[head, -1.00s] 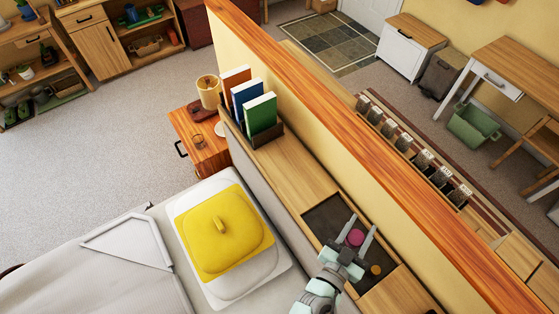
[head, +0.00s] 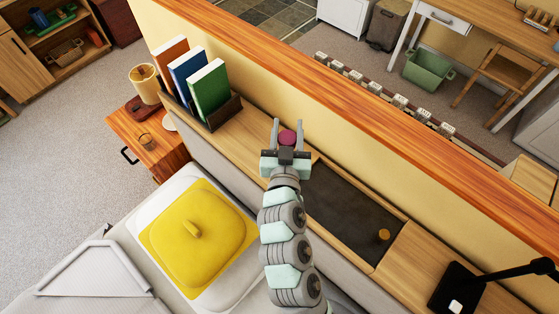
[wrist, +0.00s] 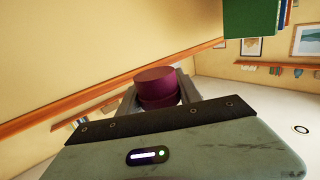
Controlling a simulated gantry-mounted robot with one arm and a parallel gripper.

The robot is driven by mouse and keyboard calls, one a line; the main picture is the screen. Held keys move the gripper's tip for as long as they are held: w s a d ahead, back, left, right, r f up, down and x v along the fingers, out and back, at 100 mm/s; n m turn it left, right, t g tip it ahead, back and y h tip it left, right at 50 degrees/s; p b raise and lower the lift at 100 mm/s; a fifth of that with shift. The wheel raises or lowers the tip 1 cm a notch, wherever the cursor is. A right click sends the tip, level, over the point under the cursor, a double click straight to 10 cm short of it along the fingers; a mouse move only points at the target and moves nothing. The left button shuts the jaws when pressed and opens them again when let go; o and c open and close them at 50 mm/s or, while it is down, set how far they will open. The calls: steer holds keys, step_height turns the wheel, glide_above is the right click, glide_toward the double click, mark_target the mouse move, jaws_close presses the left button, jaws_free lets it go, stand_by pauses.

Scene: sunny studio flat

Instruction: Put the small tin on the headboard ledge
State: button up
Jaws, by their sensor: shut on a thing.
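The small tin (head: 288,137) is a round, dark magenta tin. My gripper (head: 288,131) is shut on it, with one finger on each side. In the wrist view the tin (wrist: 157,88) sits between the fingers, its lower part partly hidden by the gripper body. The headboard ledge (head: 243,132) is a light wood shelf along the bed's head. My gripper is over the ledge, between the books and a dark tray; the head view does not clearly show the gap below the tin.
Books (head: 208,90) stand in a dark holder on the ledge, left of my gripper. The dark tray (head: 345,205) to the right holds a small orange-brown round thing (head: 384,235). A black lamp (head: 457,285) stands at the right. A wood-topped partition (head: 330,100) rises behind.

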step_height(320, 180, down, 16)
steer(key=shift+f+b, duration=0.1)
steer(key=shift+b, duration=0.35)
steer(key=shift+a+f, duration=0.1)
steer(key=shift+f, duration=0.25)
steer(key=shift+f, duration=0.1)
steer(key=shift+f+b, duration=0.15)
steer(key=shift+b, duration=0.15)
steer(key=o, duration=1.3)
steer(key=shift+o, duration=0.2)
